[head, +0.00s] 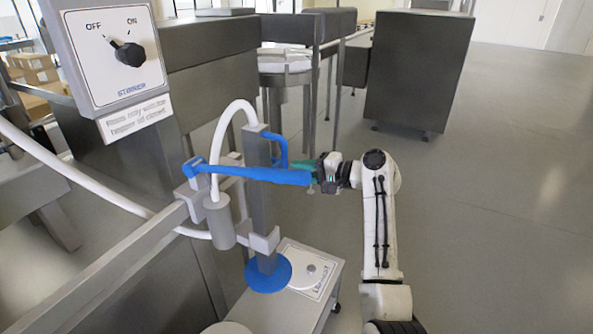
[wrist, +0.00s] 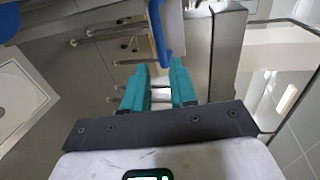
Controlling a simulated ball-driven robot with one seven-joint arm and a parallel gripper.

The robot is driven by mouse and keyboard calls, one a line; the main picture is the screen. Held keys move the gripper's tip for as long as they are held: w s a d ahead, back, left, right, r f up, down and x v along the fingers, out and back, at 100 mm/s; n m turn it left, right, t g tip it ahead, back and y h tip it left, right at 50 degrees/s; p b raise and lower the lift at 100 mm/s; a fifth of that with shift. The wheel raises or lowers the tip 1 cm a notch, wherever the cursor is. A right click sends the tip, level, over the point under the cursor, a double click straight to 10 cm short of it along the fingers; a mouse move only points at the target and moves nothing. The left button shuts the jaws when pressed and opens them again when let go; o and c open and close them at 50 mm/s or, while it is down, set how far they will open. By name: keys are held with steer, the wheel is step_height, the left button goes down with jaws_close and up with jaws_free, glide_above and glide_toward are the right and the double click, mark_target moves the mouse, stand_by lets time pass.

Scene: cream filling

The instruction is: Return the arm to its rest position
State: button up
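My gripper (head: 312,172) is at the right end of the long blue lever (head: 250,174) in the head view, with my white arm bent up from below. In the wrist view my gripper (wrist: 160,66) has two teal fingers standing apart with nothing clamped between them. A blue bar (wrist: 157,30) shows beyond the fingertips, its lower end lined up with the gap. I cannot tell whether the fingers touch the lever.
A grey post (head: 262,205) with a white hose (head: 219,128) and metal cylinder (head: 219,222) stands left of my arm. A switch panel (head: 115,55) is at upper left. A dark cabinet (head: 418,70) stands behind. Open floor (head: 500,210) lies to the right.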

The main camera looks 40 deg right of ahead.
stand_by(0.4)
steer(key=s+a+f+n+g+h+p, duration=0.1)
steer(key=s+a+f+n+g, duration=0.65)
steer(key=s+a+f, duration=0.9)
steer(key=s+a+f+n+g+h, duration=0.2)
steer(key=s+n+g, duration=0.1)
steer(key=s, duration=0.8)
steer(key=s+a+f+n+g+h+p, duration=0.1)
steer(key=s+a+f+n+g+h, duration=0.1)
steer(key=s, duration=0.8)
steer(key=shift+s+a+f+n+g+p, duration=0.35)
steer(key=shift+a+n+g, duration=0.25)
steer(key=shift+n, duration=0.25)
steer(key=shift+d, duration=0.1)
